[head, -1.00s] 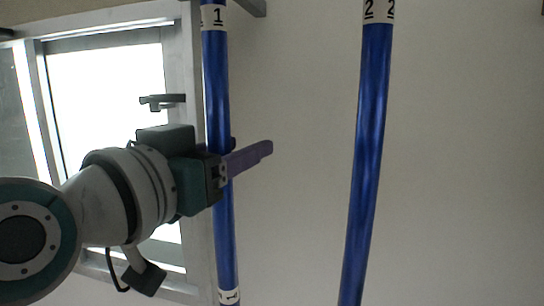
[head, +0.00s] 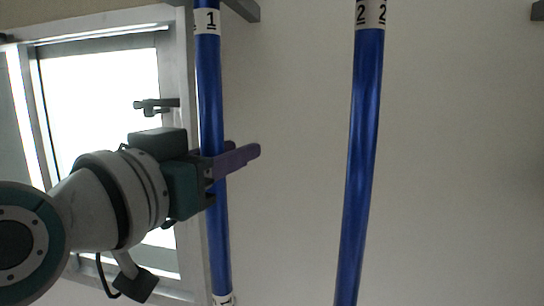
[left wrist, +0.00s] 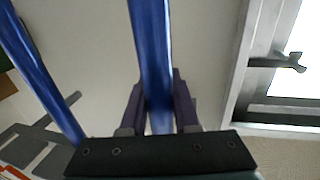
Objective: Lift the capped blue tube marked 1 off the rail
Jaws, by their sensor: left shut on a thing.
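The blue tube marked 1 (head: 211,95) stands close to upright in the head view, with white number bands near its upper part and at the bottom edge. Its ends are out of view. My left gripper (head: 236,161) has its purple fingers across the tube at mid-height and is shut on it. In the left wrist view the tube (left wrist: 151,50) runs down between the two fingers (left wrist: 158,108). My right gripper is in neither view.
A second blue tube marked 2 (head: 362,150) hangs to the right, apart from tube 1. A bright framed window (head: 100,90) with a handle (head: 156,105) lies behind my left arm. A grey bracket (head: 243,9) shows at the top. Plain wall fills the space between the tubes.

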